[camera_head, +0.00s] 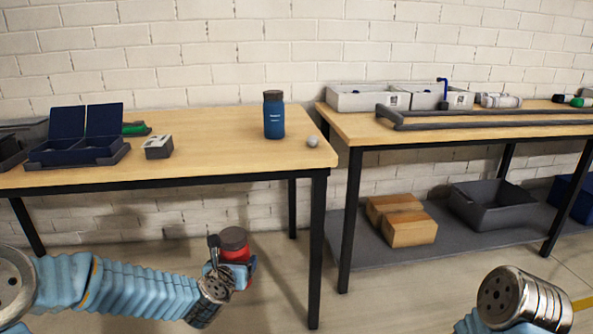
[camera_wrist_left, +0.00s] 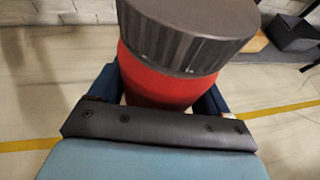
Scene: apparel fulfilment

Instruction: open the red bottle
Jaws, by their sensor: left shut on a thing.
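The red bottle (camera_head: 235,252) is in my left gripper (camera_head: 237,270), in front of the left table and below its top. Its dark grey ribbed cap (camera_head: 233,238) is on the bottle. In the left wrist view the red body (camera_wrist_left: 155,85) sits between the two blue fingers of the left gripper (camera_wrist_left: 160,98), shut around it. The cap (camera_wrist_left: 190,35) stands above the fingers and fills the upper middle. The lower part of the bottle is hidden. At bottom right, part of my right arm shows; its gripper is out of view.
A blue bottle (camera_head: 273,116) with a dark cap stands near the right end of the left table (camera_head: 215,150), beside a small grey ball (camera_head: 312,141). A blue open case (camera_head: 85,140) lies at left. A gap separates this table from the right one (camera_head: 365,128).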

